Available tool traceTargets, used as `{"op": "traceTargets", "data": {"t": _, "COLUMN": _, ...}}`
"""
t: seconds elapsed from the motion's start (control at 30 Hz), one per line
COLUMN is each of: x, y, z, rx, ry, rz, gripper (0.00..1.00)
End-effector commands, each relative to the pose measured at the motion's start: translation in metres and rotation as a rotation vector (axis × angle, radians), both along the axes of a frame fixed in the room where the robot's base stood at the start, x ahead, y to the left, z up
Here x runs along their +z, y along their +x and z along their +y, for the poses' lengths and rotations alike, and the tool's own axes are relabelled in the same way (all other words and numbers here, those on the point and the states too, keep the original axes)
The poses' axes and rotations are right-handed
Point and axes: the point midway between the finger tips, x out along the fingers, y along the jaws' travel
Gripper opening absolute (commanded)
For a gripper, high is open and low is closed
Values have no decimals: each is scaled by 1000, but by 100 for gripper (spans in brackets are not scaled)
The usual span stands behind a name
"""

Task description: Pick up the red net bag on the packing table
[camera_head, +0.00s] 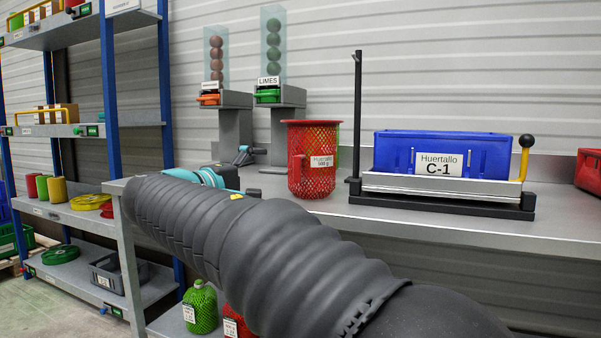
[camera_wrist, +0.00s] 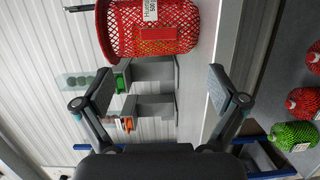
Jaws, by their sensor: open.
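The red net bag (camera_head: 312,178) stands upright on the packing table (camera_head: 460,232), with a solid red rim, a side handle and a white label. In the wrist view the bag (camera_wrist: 160,35) appears sideways, at the top, beyond my fingertips and cut off by the frame edge. My gripper (camera_wrist: 161,84) is open and empty, its two fingers spread wide. In the head view my gripper (camera_head: 249,174) is left of the bag, mostly hidden behind my arm, with a gap to the bag.
Dispensers (camera_head: 235,125) stand behind. Filled net bags (camera_head: 200,305) sit below the table. A shelf rack (camera_head: 75,210) is left.

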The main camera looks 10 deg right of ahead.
Motion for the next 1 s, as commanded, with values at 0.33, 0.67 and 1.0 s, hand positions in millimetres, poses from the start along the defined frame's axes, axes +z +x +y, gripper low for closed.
{"op": "traceTargets", "data": {"t": 0.33, "x": 5, "y": 33, "z": -30, "rx": -3, "ry": -18, "rz": -14, "gripper": 96}}
{"op": "traceTargets", "data": {"t": 0.67, "x": 4, "y": 58, "z": -58, "rx": 1, "ry": -18, "rz": -13, "gripper": 96}}
{"op": "traceTargets", "data": {"t": 1.0, "x": -1, "y": 81, "z": -76, "rx": -2, "ry": -18, "rz": -12, "gripper": 96}}
